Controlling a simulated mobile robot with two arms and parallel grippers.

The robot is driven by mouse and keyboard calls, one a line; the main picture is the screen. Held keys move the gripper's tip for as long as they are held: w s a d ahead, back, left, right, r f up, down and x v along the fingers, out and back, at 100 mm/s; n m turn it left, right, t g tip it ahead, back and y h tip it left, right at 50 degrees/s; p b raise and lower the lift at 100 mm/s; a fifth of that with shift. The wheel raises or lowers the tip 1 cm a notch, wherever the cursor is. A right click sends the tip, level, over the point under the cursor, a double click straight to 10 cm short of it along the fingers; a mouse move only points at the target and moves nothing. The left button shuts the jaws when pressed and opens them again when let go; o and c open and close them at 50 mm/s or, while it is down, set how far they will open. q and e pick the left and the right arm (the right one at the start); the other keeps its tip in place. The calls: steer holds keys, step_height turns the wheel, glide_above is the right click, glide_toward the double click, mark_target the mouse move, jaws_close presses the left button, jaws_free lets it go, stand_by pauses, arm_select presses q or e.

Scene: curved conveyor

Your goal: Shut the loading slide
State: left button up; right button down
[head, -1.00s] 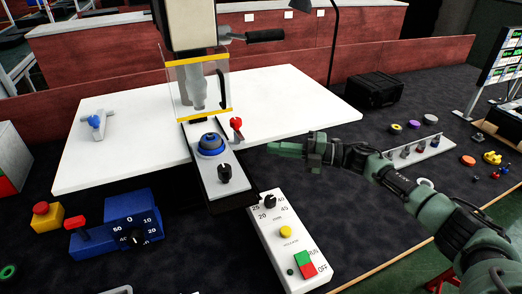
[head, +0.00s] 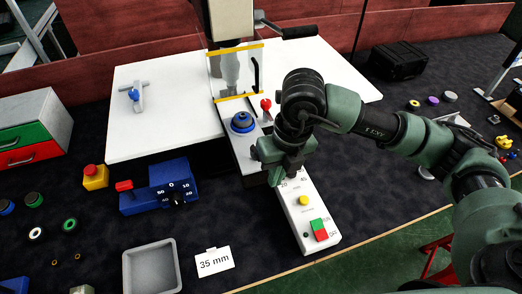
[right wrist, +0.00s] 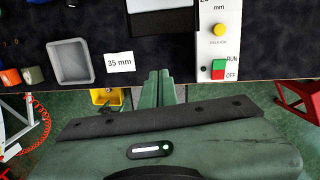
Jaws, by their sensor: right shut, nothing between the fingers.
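The loading slide (head: 240,143) is a light grey plate on a dark base. It sticks out toward me from under the press, past the white table's front edge. A blue round fixture (head: 242,122) sits on it, beside a red-knobbed lever (head: 266,104). My right gripper (head: 256,152) is at the slide's near end in the head view and hides its black knob; I cannot tell whether it touches. The right wrist view shows its fingers (right wrist: 160,88) shut and empty, just below the slide's dark near end (right wrist: 163,22). My left gripper is not in view.
A clear guard (head: 236,72) stands at the press. A control box with RUN/OFF buttons (head: 305,212) lies right of the slide's near end. A blue dial unit (head: 158,187), yellow stop button (head: 95,177), grey tray (head: 152,268) and 35 mm card (head: 214,262) are left and in front.

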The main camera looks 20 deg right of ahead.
mark_target(265, 174)
steer(key=w+f+t+p, duration=0.1)
steer(key=w+f+p, duration=0.2)
steer(key=w+f+t+h+p, duration=0.1)
steer(key=w+f+p, duration=0.2)
steer(key=shift+w+d+f+m, duration=0.15)
steer(key=shift+w+f+m, duration=0.05)
steer(key=shift+m, duration=0.2)
steer(key=shift+w+f, duration=0.15)
steer(key=shift+w, duration=0.3)
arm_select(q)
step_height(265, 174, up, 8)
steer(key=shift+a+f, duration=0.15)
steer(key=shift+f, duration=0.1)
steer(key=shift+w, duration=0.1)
